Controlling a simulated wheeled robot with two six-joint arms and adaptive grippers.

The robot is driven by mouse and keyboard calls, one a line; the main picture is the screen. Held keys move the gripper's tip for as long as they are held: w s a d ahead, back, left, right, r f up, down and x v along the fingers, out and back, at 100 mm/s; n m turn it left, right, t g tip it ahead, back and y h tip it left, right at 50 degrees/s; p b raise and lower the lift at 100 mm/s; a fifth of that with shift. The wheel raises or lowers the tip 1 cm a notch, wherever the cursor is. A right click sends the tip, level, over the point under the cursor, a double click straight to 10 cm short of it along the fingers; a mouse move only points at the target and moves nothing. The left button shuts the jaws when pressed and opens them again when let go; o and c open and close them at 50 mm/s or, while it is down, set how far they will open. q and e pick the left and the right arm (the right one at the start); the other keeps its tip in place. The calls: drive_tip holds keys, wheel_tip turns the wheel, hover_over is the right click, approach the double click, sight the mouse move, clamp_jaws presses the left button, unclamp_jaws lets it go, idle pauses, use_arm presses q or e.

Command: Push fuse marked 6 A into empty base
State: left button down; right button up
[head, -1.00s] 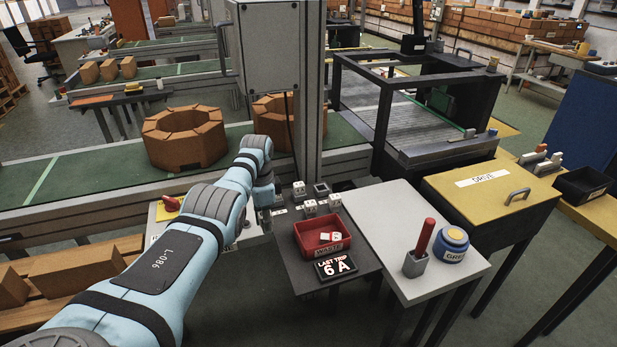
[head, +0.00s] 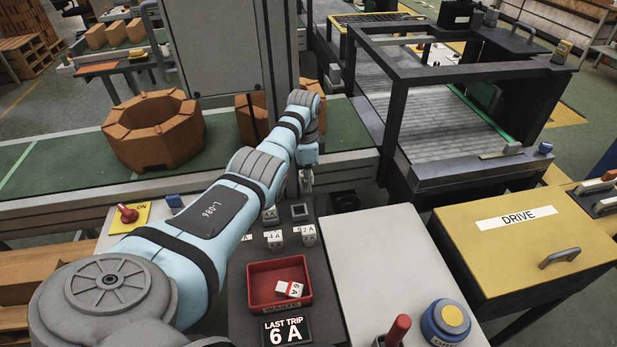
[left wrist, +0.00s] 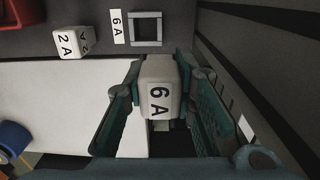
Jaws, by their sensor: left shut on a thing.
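My left gripper (left wrist: 158,92) is shut on a white fuse marked 6 A (left wrist: 159,98), gripped between both fingers in the left wrist view. The empty base (left wrist: 147,30) is a grey square socket beside a 6 A label (left wrist: 118,27); the fuse is apart from it in that view. In the head view my left gripper (head: 306,186) hangs just behind the empty base (head: 300,212), pointing down; the held fuse is hard to make out there. The right gripper is in neither view.
Seated fuses marked 4 A (head: 275,239) and 2 A (head: 308,235) stand in front.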

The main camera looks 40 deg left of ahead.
use_arm(q)
drive_tip(key=shift+s+a+f, duration=0.1)
drive_tip(key=shift+s+f, duration=0.05)
drive_tip(key=shift+s, duration=0.3)
drive_tip(key=shift+s+a+f, duration=0.1)
drive_tip(key=shift+s, duration=0.35)
drive_tip(key=s+f+b, duration=0.1)
drive_tip(key=s+b, duration=0.1)
drive_tip(key=b, duration=0.1)
drive_tip(key=shift+s+d+f+t, duration=0.1)
drive_tip(key=shift+d+f+t, duration=0.1)
drive_tip(key=shift+f+t, duration=0.15)
drive_tip(key=f+b, duration=0.1)
drive_tip(key=w+f, duration=0.1)
drive_tip(key=f, duration=0.1)
drive_tip(key=shift+w+b, duration=0.3)
drive_tip(key=shift+b, duration=0.05)
drive_tip(key=shift+s+a+r, duration=0.1)
drive_tip(key=shift+s+r, duration=0.1)
drive_tip(key=shift+s, duration=0.1)
drive_tip(key=shift+s+r, duration=0.15)
drive_tip(key=shift+s, duration=0.1)
drive_tip(key=shift+w, duration=0.25)
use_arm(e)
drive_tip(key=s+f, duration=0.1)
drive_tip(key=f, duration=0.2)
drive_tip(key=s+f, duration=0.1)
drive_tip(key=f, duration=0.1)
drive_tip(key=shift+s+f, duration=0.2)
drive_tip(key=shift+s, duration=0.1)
